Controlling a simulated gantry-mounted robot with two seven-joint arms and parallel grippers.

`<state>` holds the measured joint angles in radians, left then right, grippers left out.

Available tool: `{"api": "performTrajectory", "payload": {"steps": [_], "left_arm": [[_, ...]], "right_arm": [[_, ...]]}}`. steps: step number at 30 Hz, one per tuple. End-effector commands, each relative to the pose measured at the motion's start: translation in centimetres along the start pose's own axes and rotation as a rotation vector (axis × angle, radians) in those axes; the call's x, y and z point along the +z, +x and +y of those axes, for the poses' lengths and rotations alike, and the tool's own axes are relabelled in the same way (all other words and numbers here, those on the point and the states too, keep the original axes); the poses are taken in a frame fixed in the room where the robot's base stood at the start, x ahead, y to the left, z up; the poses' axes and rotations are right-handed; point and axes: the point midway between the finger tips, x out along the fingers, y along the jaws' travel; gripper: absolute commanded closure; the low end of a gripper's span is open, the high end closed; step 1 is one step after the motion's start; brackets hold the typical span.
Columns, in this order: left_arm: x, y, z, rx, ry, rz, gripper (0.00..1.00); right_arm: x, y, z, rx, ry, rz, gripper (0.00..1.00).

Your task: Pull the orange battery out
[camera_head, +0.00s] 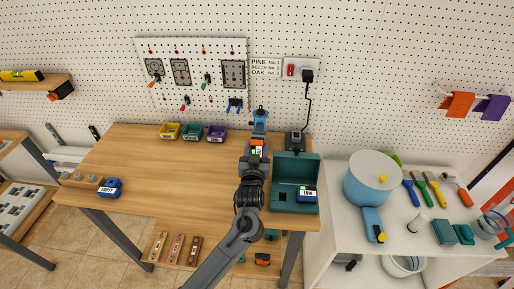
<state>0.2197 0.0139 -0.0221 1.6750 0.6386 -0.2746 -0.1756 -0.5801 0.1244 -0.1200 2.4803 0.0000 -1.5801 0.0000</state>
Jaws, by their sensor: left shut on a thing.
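My left gripper (256,152) is over the back of the wooden workbench and is shut on a small orange thing, which looks like the orange battery (258,142). Only its top shows above the fingers. A blue tool (260,119) stands directly behind it; I cannot tell whether the battery is still joined to it. My arm hides the bench below the gripper. My right gripper is not in view.
A black charger (296,144) stands right of the gripper, cabled to a wall socket. A teal case (295,167) with a blue block marked LOW (307,194) is at the bench's right. Yellow (170,131), teal and purple bins stand at the back. The bench's left middle is clear.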

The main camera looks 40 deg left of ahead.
Motion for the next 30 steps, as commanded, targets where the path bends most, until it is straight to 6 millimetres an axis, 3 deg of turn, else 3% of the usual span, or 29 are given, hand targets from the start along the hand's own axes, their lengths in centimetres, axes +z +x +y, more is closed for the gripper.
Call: {"api": "performTrajectory", "payload": {"steps": [11,30], "left_arm": [[-0.2,-0.4,0.0,0.0,-0.001,0.002,0.8],[-0.2,-3.5,0.1,0.002,0.0,0.001,0.8]], "right_arm": [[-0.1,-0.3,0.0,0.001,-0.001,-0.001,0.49],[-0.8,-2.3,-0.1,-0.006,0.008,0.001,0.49]]}}
